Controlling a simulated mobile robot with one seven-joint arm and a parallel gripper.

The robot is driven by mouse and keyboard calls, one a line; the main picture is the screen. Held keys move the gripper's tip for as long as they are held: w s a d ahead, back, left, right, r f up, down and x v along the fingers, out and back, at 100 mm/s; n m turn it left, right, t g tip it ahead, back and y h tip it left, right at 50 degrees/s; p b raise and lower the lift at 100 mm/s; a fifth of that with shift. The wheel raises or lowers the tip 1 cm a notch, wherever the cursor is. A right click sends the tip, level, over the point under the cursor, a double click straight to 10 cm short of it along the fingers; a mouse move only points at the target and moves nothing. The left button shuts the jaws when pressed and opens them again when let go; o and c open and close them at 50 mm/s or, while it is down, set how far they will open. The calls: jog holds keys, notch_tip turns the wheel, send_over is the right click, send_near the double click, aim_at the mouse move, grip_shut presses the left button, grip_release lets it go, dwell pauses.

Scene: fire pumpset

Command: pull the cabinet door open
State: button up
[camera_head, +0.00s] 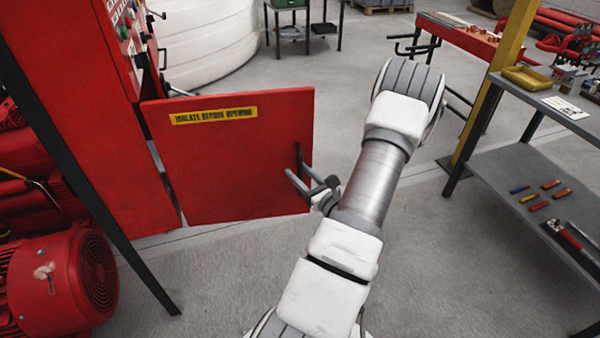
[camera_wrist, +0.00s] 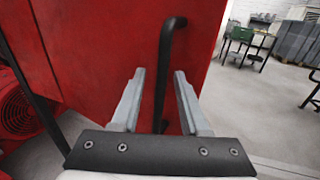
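The red cabinet door (camera_head: 235,165), with a yellow warning label (camera_head: 214,115), stands swung out from the red cabinet (camera_head: 85,110). Its left edge is at the cabinet and its free edge points right. A dark bar handle (camera_head: 299,158) sits near the free edge. In the wrist view the handle (camera_wrist: 165,65) runs upright, seen between the fingers of my gripper (camera_wrist: 159,73). The fingers are apart, with gaps on both sides of the bar. My gripper (camera_head: 306,183) is at the handle's lower part in the head view; whether it touches is unclear.
A dark slanted post (camera_head: 90,190) and a red motor (camera_head: 65,285) stand at left. A grey shelf bench (camera_head: 530,180) with small tools and a yellow post (camera_head: 490,85) stand at right. A white tank (camera_head: 205,40) is behind the door. Grey floor (camera_head: 230,270) in front is clear.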

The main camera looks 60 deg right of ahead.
jog(key=shift+s, duration=0.1)
jog(key=p+v, duration=0.1)
jog(key=v, duration=1.6)
jog(key=shift+a, duration=0.15)
